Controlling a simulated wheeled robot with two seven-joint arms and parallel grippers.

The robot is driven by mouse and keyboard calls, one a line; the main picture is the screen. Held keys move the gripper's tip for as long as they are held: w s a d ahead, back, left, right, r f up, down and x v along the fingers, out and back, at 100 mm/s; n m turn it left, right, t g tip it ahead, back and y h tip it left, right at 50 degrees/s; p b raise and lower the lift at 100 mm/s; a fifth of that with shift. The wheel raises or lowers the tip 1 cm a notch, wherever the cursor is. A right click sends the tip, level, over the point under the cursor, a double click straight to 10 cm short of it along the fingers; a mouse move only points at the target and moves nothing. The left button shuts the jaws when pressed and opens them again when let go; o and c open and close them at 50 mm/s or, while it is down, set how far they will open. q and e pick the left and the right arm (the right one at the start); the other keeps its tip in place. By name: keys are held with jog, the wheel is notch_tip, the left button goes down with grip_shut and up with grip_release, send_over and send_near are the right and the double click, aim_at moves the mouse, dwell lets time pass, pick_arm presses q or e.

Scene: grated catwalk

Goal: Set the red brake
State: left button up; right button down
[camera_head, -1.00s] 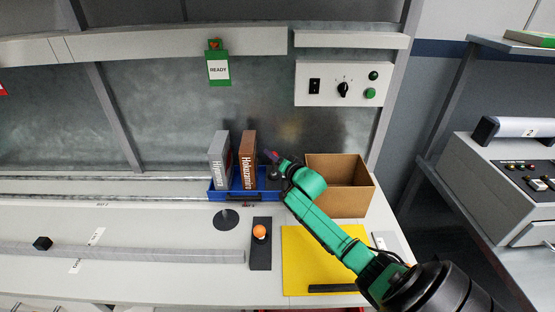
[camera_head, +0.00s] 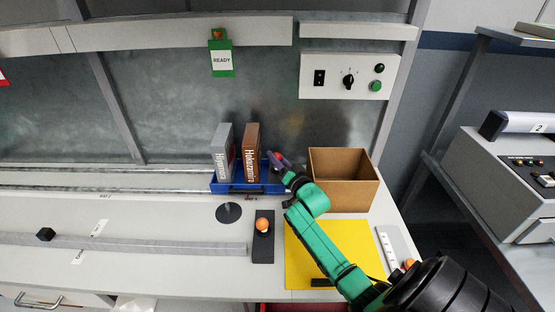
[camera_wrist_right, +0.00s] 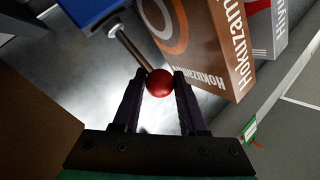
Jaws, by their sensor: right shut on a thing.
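The red brake's round red knob (camera_wrist_right: 160,83) shows in the right wrist view, on the end of a metal rod (camera_wrist_right: 130,48). My right gripper (camera_wrist_right: 160,88) is shut on the knob, with a dark finger on each side of it. In the head view my right gripper (camera_head: 278,160) is at the right end of the blue tray (camera_head: 240,188), just right of the brown box. The knob and rod are mostly hidden there by the fingers and wrist. My left gripper is not in view.
A grey box (camera_head: 223,152) and a brown Hokuzamite box (camera_head: 251,152) stand in the tray. An open cardboard box (camera_head: 343,195) is close to the right of my wrist. An orange knob (camera_head: 262,224) on a black plate and a yellow mat (camera_head: 310,255) lie nearer.

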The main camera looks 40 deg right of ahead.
jog(key=shift+f, duration=0.2)
jog(key=shift+c, duration=2.3)
grip_release()
jog(key=shift+a, duration=0.1)
jog(key=shift+r, duration=0.1)
notch_tip(320, 180, up, 20)
jog(key=shift+b, duration=0.4)
